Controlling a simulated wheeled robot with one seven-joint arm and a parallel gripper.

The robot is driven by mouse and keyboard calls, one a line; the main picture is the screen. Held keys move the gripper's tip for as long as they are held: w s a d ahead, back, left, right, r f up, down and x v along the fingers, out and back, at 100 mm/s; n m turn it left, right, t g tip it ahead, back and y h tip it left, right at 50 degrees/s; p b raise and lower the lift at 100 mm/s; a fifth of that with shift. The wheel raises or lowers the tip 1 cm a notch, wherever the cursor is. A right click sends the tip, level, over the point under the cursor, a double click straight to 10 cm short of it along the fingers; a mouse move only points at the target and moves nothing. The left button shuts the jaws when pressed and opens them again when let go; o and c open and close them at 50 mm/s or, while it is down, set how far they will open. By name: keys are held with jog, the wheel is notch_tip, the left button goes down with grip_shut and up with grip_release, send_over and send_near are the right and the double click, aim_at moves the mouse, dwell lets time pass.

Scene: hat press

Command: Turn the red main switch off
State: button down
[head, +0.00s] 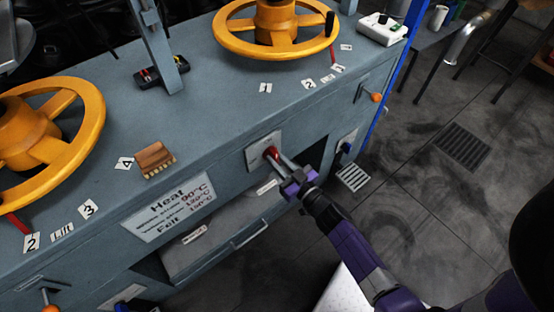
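The red main switch (270,153) sits on a light square plate (257,148) on the front face of the grey-blue press bench. My gripper (279,161) reaches it from the lower right. Its two fingers lie at either side of the red part, partly covering it. The view is too small to tell whether the fingers press on the switch or only stand around it. Which way the switch is turned cannot be read here.
Two yellow handwheels (275,25) and (40,140) stand on the bench top, with a wooden brush (154,158) between. A label with heat settings (168,210) and an open shelf (215,235) are left of my arm. Floor at right is clear around a drain grate (462,146).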

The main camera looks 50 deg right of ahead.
jog(key=shift+n, duration=0.4)
jog(key=n+b, duration=0.2)
jog(key=n, duration=0.1)
jog(key=shift+f+n, duration=0.1)
jog(key=shift+n, duration=0.3)
jog(key=n+b, duration=0.2)
jog(key=n, duration=0.2)
jog(key=shift+n, duration=0.3)
jog(key=n+b, duration=0.2)
jog(key=n, duration=0.2)
jog(key=n+b, duration=0.2)
jog(key=n, duration=0.2)
jog(key=shift+n, duration=0.3)
jog(key=c, duration=1.3)
grip_release()
